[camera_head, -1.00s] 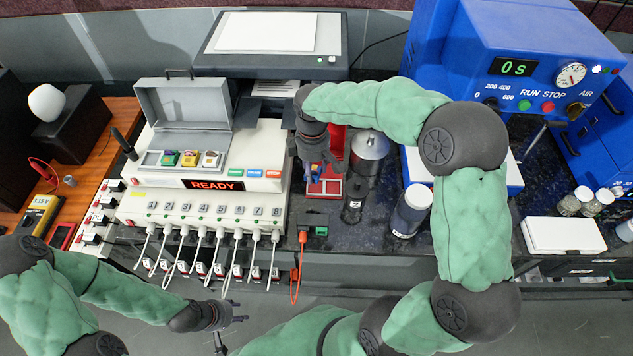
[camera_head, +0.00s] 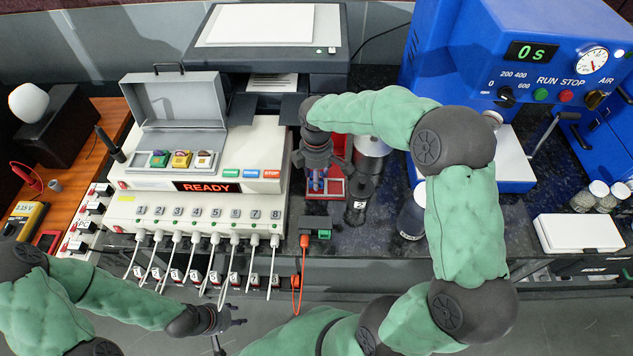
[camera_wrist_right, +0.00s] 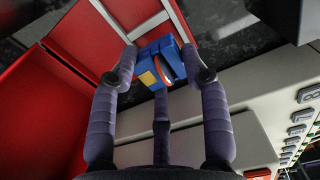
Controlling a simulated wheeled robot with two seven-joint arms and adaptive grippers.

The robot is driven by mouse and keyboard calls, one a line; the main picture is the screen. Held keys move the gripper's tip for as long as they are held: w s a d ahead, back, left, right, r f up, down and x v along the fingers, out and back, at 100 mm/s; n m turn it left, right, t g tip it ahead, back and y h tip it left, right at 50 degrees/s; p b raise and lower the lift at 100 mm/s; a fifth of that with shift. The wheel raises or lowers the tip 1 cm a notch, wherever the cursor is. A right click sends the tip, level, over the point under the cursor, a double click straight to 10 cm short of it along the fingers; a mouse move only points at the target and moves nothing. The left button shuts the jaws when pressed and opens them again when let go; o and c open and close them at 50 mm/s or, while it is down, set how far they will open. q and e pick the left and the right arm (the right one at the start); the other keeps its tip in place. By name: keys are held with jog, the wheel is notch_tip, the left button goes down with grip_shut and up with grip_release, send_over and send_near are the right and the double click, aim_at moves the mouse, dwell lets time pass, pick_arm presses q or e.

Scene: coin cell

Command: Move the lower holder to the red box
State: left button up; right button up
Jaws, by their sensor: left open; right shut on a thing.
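A blue holder with a yellow patch (camera_wrist_right: 162,62) is between the fingertips of my right gripper (camera_wrist_right: 158,70) in the right wrist view, and the gripper is shut on it. In the head view my right gripper (camera_head: 319,172) points down over the red box (camera_head: 336,188), with the blue holder (camera_head: 317,184) partly hidden by the fingers. In the right wrist view, red box walls (camera_wrist_right: 40,110) lie left of and behind the holder. I cannot tell whether the holder touches the box. My left gripper (camera_head: 234,322) is open and empty at the lower left.
A white tester (camera_head: 200,206) with several cables stands left of the box; coloured holders (camera_head: 181,159) sit in its tray. Dark bottles (camera_head: 357,200) and a grey canister (camera_head: 371,158) stand close right of the box. A blue press (camera_head: 520,60) stands at the right.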

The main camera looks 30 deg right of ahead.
jog(key=shift+f+b, duration=0.35)
jog(key=shift+f, duration=1)
jog(key=shift+f, duration=0.1)
jog(key=o, duration=1.2)
jog(key=shift+c, duration=0.2)
notch_tip(320, 180, up, 12)
jog(key=p, duration=0.4)
